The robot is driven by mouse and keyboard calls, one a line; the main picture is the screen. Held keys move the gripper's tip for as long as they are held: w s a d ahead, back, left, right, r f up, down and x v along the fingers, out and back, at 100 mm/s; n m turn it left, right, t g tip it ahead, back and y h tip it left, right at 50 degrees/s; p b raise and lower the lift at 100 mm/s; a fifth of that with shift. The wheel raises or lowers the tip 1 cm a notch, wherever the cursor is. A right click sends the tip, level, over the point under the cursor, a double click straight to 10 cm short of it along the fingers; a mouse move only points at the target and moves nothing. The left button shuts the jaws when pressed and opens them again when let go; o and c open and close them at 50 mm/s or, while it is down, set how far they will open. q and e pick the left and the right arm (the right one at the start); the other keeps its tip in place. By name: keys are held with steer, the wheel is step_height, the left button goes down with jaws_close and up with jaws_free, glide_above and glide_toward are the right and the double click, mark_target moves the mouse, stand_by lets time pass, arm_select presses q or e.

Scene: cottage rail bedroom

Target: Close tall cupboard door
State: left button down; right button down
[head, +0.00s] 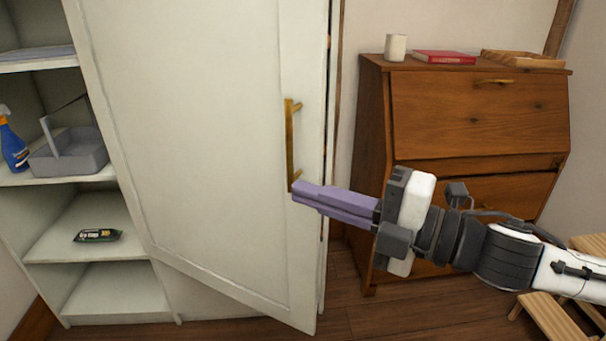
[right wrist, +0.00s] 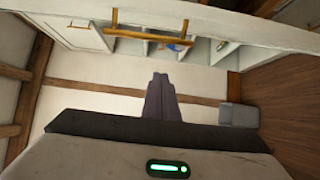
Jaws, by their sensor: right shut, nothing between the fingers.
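The tall cupboard door (head: 205,130) is white and stands ajar in the head view, with open shelves showing to its left. Its brass bar handle (head: 289,145) is upright near the door's right edge; a brass handle also shows in the right wrist view (right wrist: 150,36). My right gripper (head: 296,190) reaches in from the right, its purple fingers shut and empty. Their tips are at the handle's lower end; I cannot tell whether they touch it. The fingers also show in the right wrist view (right wrist: 160,85). My left gripper is not in view.
Shelves at left hold a blue spray bottle (head: 12,145), a grey caddy (head: 70,152) and a dark packet (head: 97,236). A wooden bureau (head: 475,115) stands right of the door, bearing a white cup (head: 396,47), red book (head: 444,57) and wooden tray (head: 522,59). A wooden stool (head: 550,318) is at lower right.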

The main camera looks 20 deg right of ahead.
mark_target(303, 175)
steer(key=w, duration=0.1)
steer(key=w+p, duration=0.1)
steer(key=w, duration=0.1)
steer(key=w+p, duration=0.1)
steer(key=w, duration=0.1)
steer(key=shift+w+d, duration=0.2)
steer(key=shift+d, duration=0.05)
stand_by(0.3)
